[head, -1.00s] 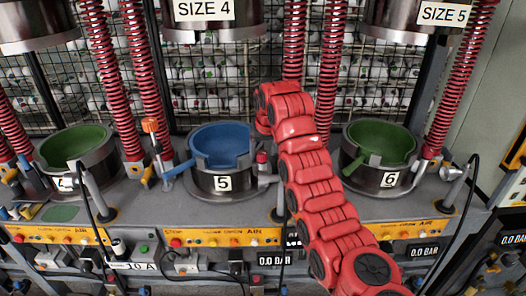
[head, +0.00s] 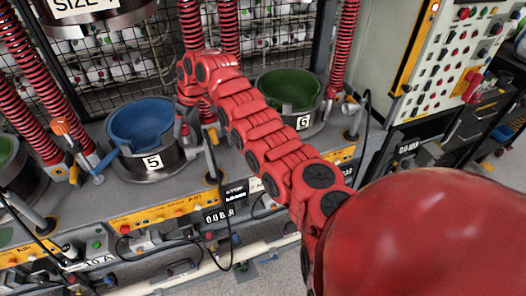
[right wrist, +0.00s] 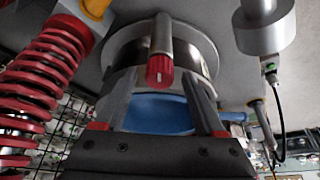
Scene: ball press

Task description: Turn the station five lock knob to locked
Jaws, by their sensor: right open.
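Station five is a dark round press pot with a blue bowl (head: 142,122) and a white label "5" (head: 153,162). Its lock knob (right wrist: 160,70) is a red ribbed cap with a pale mark on a grey stem, in the right wrist view. The knob shows small in the head view (head: 184,131), to the right of the bowl. My right gripper (right wrist: 158,86) is open. Its two fingers stand on either side of the knob in the picture; I see no clear contact. In the head view the red wrist mostly hides the gripper. My left gripper is out of view.
Station six with a green bowl (head: 288,88) stands to the right. Red springs (head: 192,25) rise behind the pots. An orange-tipped lever (head: 62,128) stands left of station five. A control cabinet (head: 450,60) stands at the far right.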

